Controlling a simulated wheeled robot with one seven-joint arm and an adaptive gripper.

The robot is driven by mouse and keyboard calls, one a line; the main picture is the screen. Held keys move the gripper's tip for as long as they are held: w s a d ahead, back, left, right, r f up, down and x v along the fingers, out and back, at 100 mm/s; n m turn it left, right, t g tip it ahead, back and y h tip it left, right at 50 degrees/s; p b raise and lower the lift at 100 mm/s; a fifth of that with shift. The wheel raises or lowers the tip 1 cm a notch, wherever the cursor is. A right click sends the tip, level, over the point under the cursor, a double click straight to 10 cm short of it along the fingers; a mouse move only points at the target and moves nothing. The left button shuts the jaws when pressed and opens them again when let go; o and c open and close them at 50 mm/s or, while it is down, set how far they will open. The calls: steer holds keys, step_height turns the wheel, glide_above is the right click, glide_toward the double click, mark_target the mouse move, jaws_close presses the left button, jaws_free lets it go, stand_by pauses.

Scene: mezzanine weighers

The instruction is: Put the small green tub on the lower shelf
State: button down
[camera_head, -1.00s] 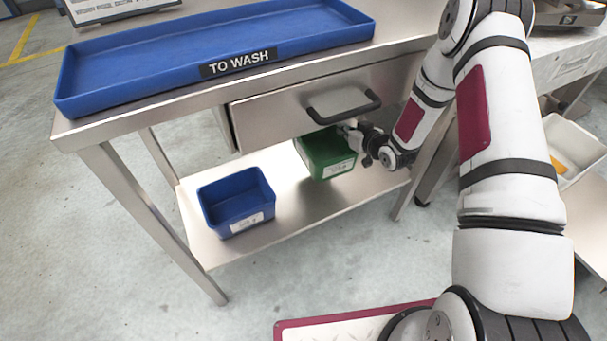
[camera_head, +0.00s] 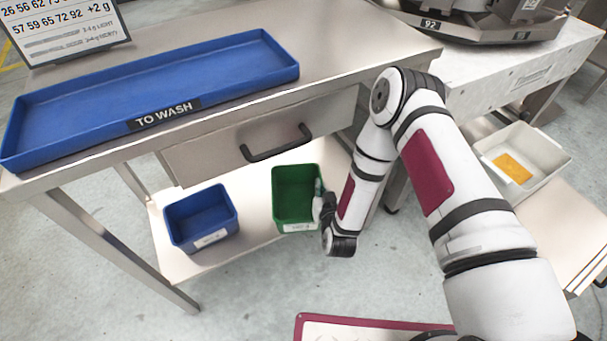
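The small green tub (camera_head: 295,190) is upright and open at the top, with a white label low on its front. It shows over the front edge of the lower shelf (camera_head: 260,195), below the drawer. My gripper (camera_head: 319,208) is at the tub's right wall and looks shut on it. The fingertips are mostly hidden by the tub and the wrist. I cannot tell whether the tub's bottom touches the shelf or hangs just above it.
A blue tub (camera_head: 202,217) stands on the shelf to the left. Above are a drawer with a dark handle (camera_head: 276,143) and a blue "TO WASH" tray (camera_head: 150,90) on the table. A white bin (camera_head: 545,150) with something yellow stands at right.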

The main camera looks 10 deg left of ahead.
mark_target(316, 167)
steer(key=b+x, duration=0.1)
steer(key=x, duration=0.3)
steer(key=b+x, duration=0.2)
steer(key=x, duration=0.2)
steer(key=r+b+x, duration=0.1)
steer(key=b+x, duration=0.1)
steer(key=x, duration=0.3)
steer(key=shift+w+d, duration=0.35)
steer(key=shift+f, duration=0.25)
steer(key=shift+f, duration=0.1)
steer(key=c, duration=2.3)
jaws_free()
steer(key=shift+f, duration=0.15)
steer(key=o, duration=0.5)
